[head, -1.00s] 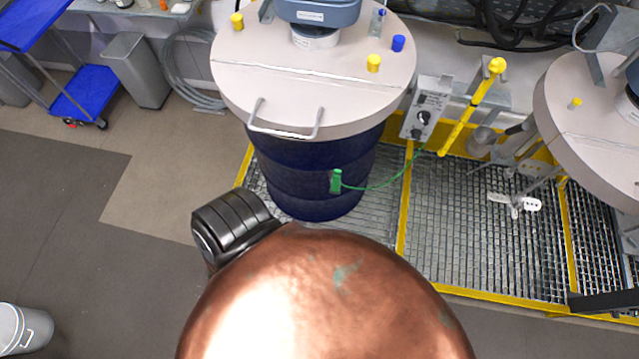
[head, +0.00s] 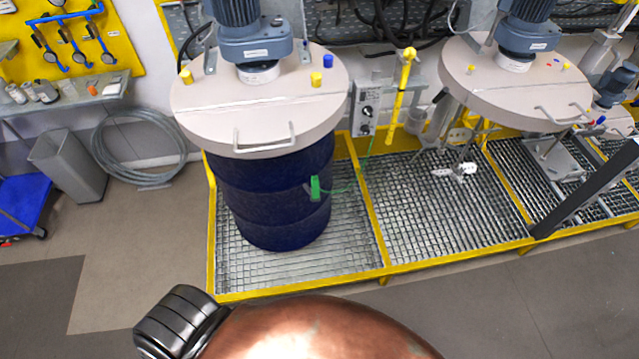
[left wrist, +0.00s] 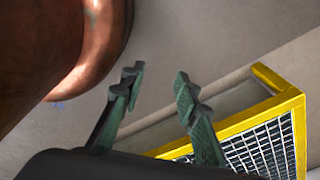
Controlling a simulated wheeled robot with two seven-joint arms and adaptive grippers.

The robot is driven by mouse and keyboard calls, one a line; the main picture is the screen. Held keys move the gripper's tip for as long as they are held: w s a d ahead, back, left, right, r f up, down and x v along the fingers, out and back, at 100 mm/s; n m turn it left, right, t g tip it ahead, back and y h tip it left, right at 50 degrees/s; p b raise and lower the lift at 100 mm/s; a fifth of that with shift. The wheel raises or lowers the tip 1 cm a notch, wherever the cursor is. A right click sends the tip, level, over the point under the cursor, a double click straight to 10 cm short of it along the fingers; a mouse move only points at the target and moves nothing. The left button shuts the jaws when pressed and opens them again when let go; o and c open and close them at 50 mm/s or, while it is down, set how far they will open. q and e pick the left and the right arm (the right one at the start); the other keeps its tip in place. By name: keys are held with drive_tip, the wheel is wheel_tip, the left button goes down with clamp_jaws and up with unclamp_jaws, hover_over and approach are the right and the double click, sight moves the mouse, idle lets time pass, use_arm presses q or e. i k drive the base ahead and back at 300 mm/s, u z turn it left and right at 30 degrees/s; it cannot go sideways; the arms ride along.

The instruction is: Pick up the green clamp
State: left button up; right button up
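The green clamp (head: 315,188) is on the front right side of the dark blue drum (head: 270,200) in the head view. A green cable runs from it to the right, up toward a grey control box. My left gripper (left wrist: 157,88) shows in the left wrist view with its two green-grey fingers apart and nothing between them. It is over the floor near the yellow frame edge, and the clamp is not in that view. Neither gripper's fingers show in the head view. My right gripper is in no view.
The drum stands on a grating with a yellow frame (head: 300,291). A round lid (head: 215,115) with a handle covers it. A large copper-coloured rounded body (head: 310,335) fills the bottom of the head view. A dark post (head: 590,190) stands at the right. The floor in front is clear.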

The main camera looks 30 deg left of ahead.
sight(314, 186)
drive_tip(key=u, duration=0.3)
drive_tip(key=i, duration=0.65)
drive_tip(key=u, duration=0.6)
